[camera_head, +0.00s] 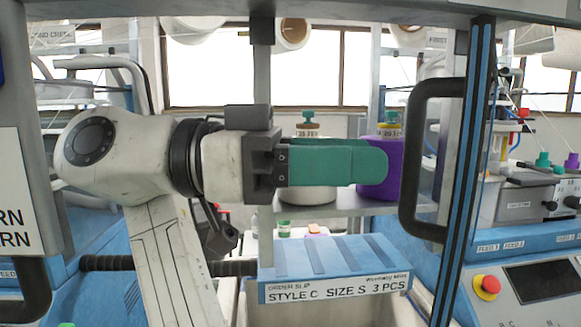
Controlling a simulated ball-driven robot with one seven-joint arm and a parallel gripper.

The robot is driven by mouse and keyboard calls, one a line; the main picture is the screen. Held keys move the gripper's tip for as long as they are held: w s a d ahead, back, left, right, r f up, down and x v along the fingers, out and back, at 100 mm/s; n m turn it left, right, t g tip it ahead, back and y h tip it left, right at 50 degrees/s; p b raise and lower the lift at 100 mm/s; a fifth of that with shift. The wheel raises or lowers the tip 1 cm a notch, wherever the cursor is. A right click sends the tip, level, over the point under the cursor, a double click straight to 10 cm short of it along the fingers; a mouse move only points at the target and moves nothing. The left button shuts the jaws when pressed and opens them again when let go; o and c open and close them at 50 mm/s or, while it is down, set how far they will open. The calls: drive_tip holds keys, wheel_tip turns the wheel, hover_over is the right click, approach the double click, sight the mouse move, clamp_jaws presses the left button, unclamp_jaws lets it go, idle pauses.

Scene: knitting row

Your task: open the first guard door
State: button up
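A black C-shaped handle (410,165) is fixed to an upright blue-and-black door edge (468,170) right of centre. This edge looks like part of a guard door; the frame does not show whether it is the first one or whether it stands open. My gripper (372,165) has teal fingers pointing right toward the handle. In the picture their tips end just left of the handle's grip, with a small gap; the depth between them is unclear. The near finger covers most of the far one, so the opening between them is hidden.
A blue box-like top with an order slip label (335,290) lies below my gripper. A purple cone (378,190) and a white cone (307,195) stand behind the fingers. A red button (487,286) and dark screen are at lower right. Another black handle (38,290) is at lower left.

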drive_tip(key=shift+w+a+b, duration=0.2)
drive_tip(key=shift+a+b, duration=0.25)
drive_tip(key=shift+a, duration=1.95)
